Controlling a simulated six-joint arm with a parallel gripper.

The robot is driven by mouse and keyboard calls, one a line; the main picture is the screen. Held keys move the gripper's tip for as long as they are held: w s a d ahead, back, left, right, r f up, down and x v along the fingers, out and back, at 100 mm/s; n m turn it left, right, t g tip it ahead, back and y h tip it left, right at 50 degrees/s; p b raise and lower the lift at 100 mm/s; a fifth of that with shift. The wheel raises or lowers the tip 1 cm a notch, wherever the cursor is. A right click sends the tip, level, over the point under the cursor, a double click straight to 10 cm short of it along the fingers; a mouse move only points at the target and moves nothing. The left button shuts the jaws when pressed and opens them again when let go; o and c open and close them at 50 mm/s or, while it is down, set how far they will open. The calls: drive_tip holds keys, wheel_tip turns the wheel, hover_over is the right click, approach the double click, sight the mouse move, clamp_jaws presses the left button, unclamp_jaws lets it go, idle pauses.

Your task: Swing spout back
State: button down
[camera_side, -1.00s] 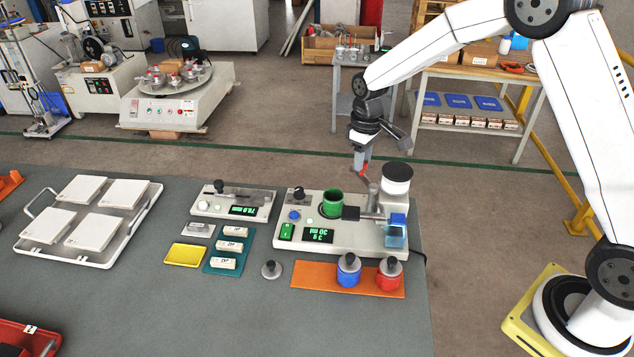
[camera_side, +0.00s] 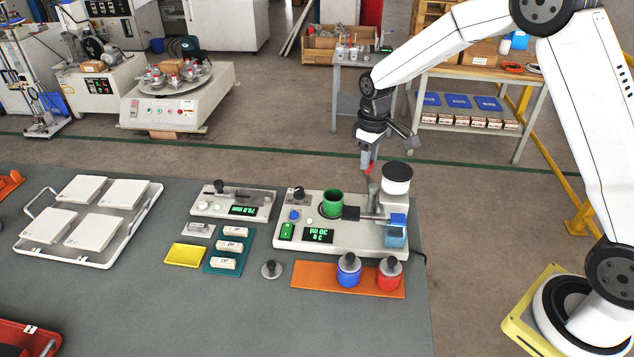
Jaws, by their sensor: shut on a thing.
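My gripper (camera_side: 368,167) is above the device, shut on the red-tipped upper end of the spout. The fingers hide much of that end. A green cup (camera_side: 332,203) sits on the device, left of the spout. A dark block with a grey bar (camera_side: 365,214) lies between the cup and a blue container (camera_side: 396,236) at the right.
An orange mat (camera_side: 320,278) in front holds blue (camera_side: 348,272) and red (camera_side: 389,275) knobbed weights. A second meter (camera_side: 233,203) stands left, near a teal mat (camera_side: 230,250) with small blocks. A tray (camera_side: 122,240) of white tiles lies far left.

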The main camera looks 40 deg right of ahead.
drive_tip(key=shift+s+d, duration=0.15)
drive_tip(key=shift+d, duration=0.1)
idle(0.3)
drive_tip(key=shift+s+d, duration=0.3)
drive_tip(key=shift+d, duration=0.1)
idle(0.5)
drive_tip(key=shift+c, duration=2)
unclamp_jaws()
wheel_tip(320, 180, up, 6)
drive_tip(key=shift+s, duration=0.1)
